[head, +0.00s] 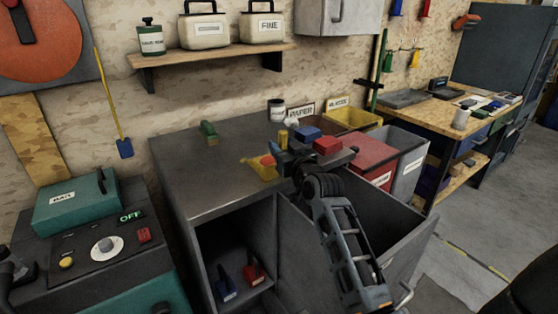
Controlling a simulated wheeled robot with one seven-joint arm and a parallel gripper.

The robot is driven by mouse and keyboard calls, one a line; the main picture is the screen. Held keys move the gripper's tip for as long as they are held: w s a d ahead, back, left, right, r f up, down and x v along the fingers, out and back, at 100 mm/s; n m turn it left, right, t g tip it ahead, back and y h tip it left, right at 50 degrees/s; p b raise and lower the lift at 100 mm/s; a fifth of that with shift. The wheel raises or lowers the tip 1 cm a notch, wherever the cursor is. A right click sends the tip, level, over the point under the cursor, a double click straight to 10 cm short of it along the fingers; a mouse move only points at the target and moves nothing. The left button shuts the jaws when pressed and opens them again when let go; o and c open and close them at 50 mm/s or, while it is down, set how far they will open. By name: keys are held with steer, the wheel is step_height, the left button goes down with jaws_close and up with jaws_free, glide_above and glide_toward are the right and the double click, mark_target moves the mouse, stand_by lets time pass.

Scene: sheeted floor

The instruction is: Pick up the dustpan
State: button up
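My gripper (283,152) is above the grey cabinet top, at the end of my arm, which reaches in from the lower right. Its fingers are small and overlapped by nearby things, so I cannot tell whether they are apart or closed. A yellow, scoop-like thing with an orange-red part (259,167) lies on the cabinet top just left of my gripper; whether they touch is unclear. In the open compartment below stand a small blue dustpan-like thing (225,285) and a red one (253,271). I cannot tell for certain which is the dustpan.
The grey cabinet top (190,175) is clear at left, with a green block (208,131) near the back. An open drawer (405,222) juts out under my arm. Red (372,155) and grey (408,160) bins stand at right. A machine (95,245) stands at left.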

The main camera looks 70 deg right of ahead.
jaws_close()
steer(key=shift+r, duration=0.1)
stand_by(0.4)
